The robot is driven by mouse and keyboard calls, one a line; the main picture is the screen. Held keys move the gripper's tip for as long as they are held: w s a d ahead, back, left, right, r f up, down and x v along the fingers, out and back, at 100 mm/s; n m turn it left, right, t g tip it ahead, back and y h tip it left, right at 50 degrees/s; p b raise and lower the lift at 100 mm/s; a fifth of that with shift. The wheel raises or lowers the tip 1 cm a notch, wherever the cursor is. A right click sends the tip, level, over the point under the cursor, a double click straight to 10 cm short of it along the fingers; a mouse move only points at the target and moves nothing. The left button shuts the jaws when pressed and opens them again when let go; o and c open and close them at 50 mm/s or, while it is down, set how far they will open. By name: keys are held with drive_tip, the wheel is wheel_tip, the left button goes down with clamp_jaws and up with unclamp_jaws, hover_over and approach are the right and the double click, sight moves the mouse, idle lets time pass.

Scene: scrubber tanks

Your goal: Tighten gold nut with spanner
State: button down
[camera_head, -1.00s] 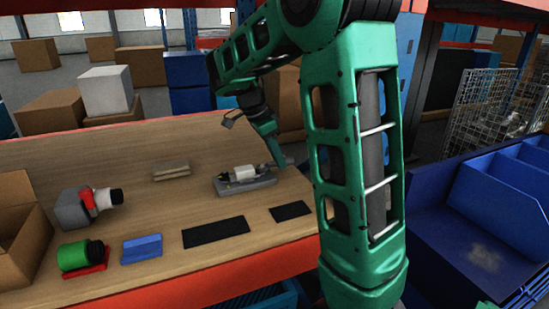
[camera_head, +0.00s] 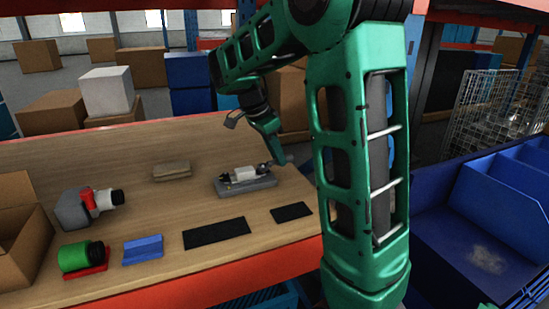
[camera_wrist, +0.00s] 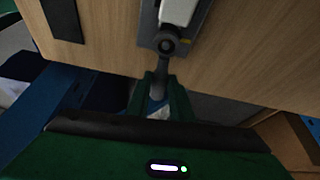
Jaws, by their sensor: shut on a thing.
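My gripper (camera_head: 279,156) is shut on the grey spanner (camera_head: 288,160) at the right end of the scrubber unit. In the wrist view, the gripper's green fingers (camera_wrist: 163,94) hold the spanner's handle (camera_wrist: 160,72). The spanner's head meets the dark round end fitting (camera_wrist: 167,43) of the unit; whether it sits fully around a nut I cannot tell. The unit, a white cylinder (camera_head: 244,173) on a grey base (camera_head: 247,188), lies on the table. The gold nut is not clearly seen; only a small yellow mark shows beside the fitting.
The wooden table (camera_head: 140,210) also carries a grey-brown block (camera_head: 172,171), two black mats (camera_head: 216,233), a blue holder (camera_head: 143,249), a green cylinder (camera_head: 80,256) and a grey-and-red device (camera_head: 88,206). An open carton (camera_head: 22,240) is at left. Blue bins (camera_head: 480,220) are at right.

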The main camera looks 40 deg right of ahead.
drive_tip(key=shift+r, duration=0.55)
drive_tip(key=shift+r, duration=0.7)
drive_tip(key=c, duration=2.1)
unclamp_jaws()
clamp_jaws()
drive_tip(key=shift+r, duration=0.15)
drive_tip(key=shift+w+r+n, duration=0.15)
drive_tip(key=shift+r+n, duration=0.05)
drive_tip(key=shift+n, duration=0.2)
